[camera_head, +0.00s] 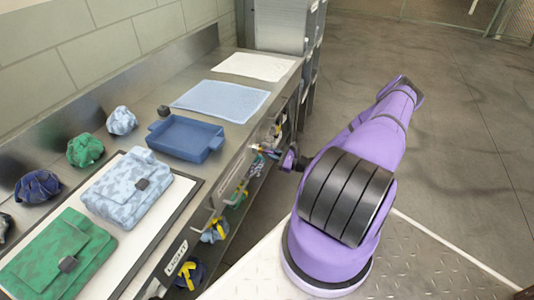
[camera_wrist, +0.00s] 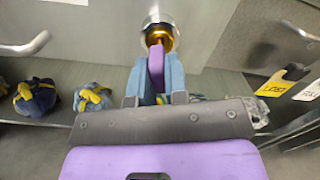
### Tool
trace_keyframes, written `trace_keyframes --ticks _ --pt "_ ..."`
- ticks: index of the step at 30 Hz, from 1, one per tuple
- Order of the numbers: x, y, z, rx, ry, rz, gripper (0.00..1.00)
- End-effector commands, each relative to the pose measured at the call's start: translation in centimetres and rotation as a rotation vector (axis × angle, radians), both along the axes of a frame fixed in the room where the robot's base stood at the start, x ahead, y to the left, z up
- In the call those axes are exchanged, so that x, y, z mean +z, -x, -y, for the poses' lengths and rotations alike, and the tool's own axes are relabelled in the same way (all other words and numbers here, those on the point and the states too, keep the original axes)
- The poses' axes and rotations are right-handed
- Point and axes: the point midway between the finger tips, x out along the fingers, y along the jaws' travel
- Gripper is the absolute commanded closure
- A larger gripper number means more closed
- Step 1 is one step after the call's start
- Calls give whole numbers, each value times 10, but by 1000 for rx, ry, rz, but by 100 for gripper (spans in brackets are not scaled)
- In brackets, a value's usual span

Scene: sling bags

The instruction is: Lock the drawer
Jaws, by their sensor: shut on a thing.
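The lock (camera_wrist: 158,32) is a round silver ring with a brass-coloured core, set in the grey drawer front (camera_wrist: 95,35) at the top middle of the wrist view. A purple key (camera_wrist: 156,70) points straight at the brass core and appears to be in it; how deep it sits is hidden. My gripper (camera_wrist: 155,82) is shut on the key, with a blue-grey finger on each side. In the head view my gripper (camera_head: 290,160) is close to the front of the counter, and the lock and key are too small to make out there. The drawer looks closed.
Drawer handles stick out at left (camera_wrist: 26,46) and right (camera_wrist: 300,31) of the lock. Bundled bags (camera_wrist: 36,97) lie on a shelf below. On the counter are a blue tray (camera_head: 185,138), a blue cloth (camera_head: 222,101), and green (camera_head: 58,255) and light-blue (camera_head: 127,187) bags. Floor at right is clear.

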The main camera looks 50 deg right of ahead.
Motion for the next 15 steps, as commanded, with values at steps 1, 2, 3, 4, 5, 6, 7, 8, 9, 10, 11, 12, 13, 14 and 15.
trace_keyframes --ticks 1,2,3,4,5,6,7,8,9,10,11,12,13,14,15 --pt "0 0 0 0 -1 0 100" --pt "0 0 0 0 -1 0 100" --pt "0 0 0 0 -2 -1 100" --pt "0 0 0 0 -2 -1 100" --pt "0 0 0 0 -1 0 100" --pt "0 0 0 0 6 2 100" --pt "0 0 0 -1 17 7 100" --pt "0 0 0 -2 34 14 100" --pt "0 0 0 -5 65 26 100" --pt "0 0 0 -7 92 36 100" --pt "0 0 0 -9 122 48 100" --pt "0 0 0 -11 161 63 100" --pt "0 0 0 -13 188 74 100" --pt "0 0 0 -15 214 84 100" --pt "0 0 0 -17 243 97 100"
